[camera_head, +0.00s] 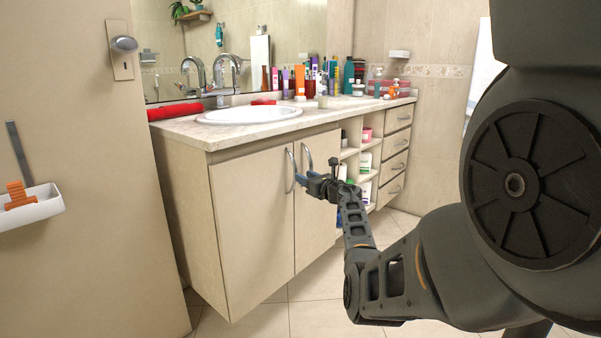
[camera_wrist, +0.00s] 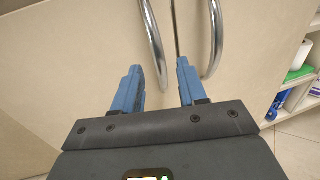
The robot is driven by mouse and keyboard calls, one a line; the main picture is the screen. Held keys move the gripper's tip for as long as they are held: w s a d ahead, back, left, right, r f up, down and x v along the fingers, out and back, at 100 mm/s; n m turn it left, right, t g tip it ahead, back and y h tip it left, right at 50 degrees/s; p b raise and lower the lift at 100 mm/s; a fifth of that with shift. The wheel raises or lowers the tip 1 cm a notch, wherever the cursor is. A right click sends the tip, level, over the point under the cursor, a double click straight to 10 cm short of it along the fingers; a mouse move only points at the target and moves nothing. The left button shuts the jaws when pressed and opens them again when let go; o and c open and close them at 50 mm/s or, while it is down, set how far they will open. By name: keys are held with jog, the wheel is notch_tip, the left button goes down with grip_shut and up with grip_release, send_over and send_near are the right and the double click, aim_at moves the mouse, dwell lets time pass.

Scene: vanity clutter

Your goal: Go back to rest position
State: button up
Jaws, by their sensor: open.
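My gripper (camera_head: 303,178) is in front of the vanity doors, close to the two curved metal handles. In the wrist view my gripper (camera_wrist: 160,84) shows two blue fingers spread apart with nothing between them. The left handle (camera_wrist: 153,42) stands just beyond the left finger, and the right handle (camera_wrist: 216,40) is just beyond and to the right of the right finger. Whether a finger touches a handle I cannot tell. Both vanity doors (camera_head: 252,215) look closed. My arm reaches in from the right side of the head view.
The vanity countertop (camera_head: 190,128) holds a sink (camera_head: 250,114), a red rolled item (camera_head: 175,110) and several bottles. Open shelves (camera_head: 350,152) and drawers (camera_head: 394,163) are to the right. Tiled floor (camera_head: 310,287) lies open in front.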

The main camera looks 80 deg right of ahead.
jog(key=shift+v, duration=0.9)
jog(key=w+a+f+m+t+y, duration=0.1)
jog(key=w+a+f+m+t, duration=0.3)
jog(key=a, duration=0.9)
jog(key=w+a+f+m+g+y, duration=0.1)
jog(key=w+a+f+m+y, duration=0.1)
jog(key=w+a+f, duration=0.75)
jog(key=s+a+m+t+y, duration=0.25)
jog(key=a+m, duration=0.35)
jog(key=a, duration=2.1)
jog(key=s+a+r+m+g+y, duration=0.1)
jog(key=s+a+r+m, duration=0.1)
jog(key=s+a+m, duration=0.45)
jog(key=s+a+r+m+y, duration=0.15)
jog(key=s+a, duration=0.25)
jog(key=a, duration=0.5)
jog(key=s+a+r+m+g+y, duration=0.1)
jog(key=s+a+r+m+y, duration=0.1)
jog(key=s+a+r+m, duration=0.3)
jog(key=s+a+r+m+g+y, duration=0.2)
jog(key=s+a+r+y, duration=0.15)
jog(key=s, duration=0.35)
notch_tip(320, 180, up, 15)
jog(key=p, duration=1.6)
jog(key=shift+r+h, duration=0.2)
jog(key=shift+h, duration=0.15)
